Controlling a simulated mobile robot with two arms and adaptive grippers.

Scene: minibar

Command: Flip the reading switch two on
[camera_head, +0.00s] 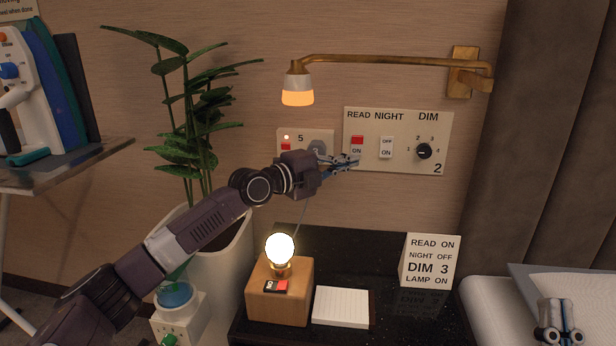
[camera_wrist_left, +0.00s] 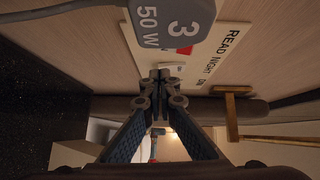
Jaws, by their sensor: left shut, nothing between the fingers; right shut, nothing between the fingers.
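The wall panel (camera_head: 399,168) marked 2 carries the READ switch (camera_head: 357,141), with a red upper part and ON on its lower part. To its right are the white NIGHT switch (camera_head: 386,147) and the black DIM knob (camera_head: 424,151). My left gripper (camera_head: 354,162) is shut and empty, its tips at or just below the READ switch; contact cannot be told. In the left wrist view the shut tips (camera_wrist_left: 160,74) are beside the panel, the red part (camera_wrist_left: 185,50) showing beyond them. My right gripper (camera_head: 560,338) is shut and empty at the lower right.
Another outlet plate (camera_head: 288,135) marked 5, with a grey plug (camera_wrist_left: 172,20), is left of the panel. A brass wall lamp (camera_head: 298,90) glows above. A sign (camera_head: 431,262) reads READ ON, NIGHT OFF, DIM 3, LAMP ON. A lit bulb (camera_head: 280,247) and notepad (camera_head: 341,307) are below.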

